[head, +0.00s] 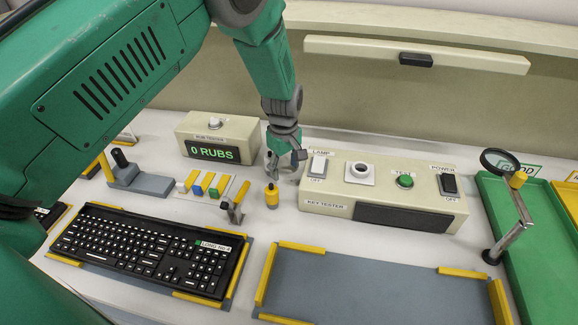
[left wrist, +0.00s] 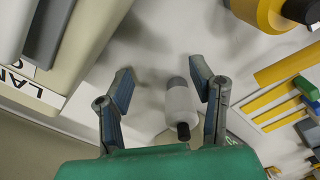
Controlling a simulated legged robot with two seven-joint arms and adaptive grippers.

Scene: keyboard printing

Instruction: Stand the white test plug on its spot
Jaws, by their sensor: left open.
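The white test plug (left wrist: 180,103) shows in the left wrist view as a white cylinder with a grey band at one end and a black tip at the other. It lies between the spread fingers of my left gripper (left wrist: 163,95), closer to the right-hand finger in that picture; I cannot tell whether it touches. In the head view my left gripper (head: 285,158) is low behind the yellow plug, left of the key tester (head: 335,200), and I cannot make out the white plug there. My left gripper is open. My right gripper is not in view. I cannot identify the plug's spot.
The yellow plug (head: 272,196) stands close in front of the gripper. A strip of coloured pieces (head: 207,185) and a small lever (head: 235,208) are to its left. The RUBS counter (head: 210,150) is behind left. The keyboard (head: 150,250) and an empty grey mat (head: 375,292) are in front.

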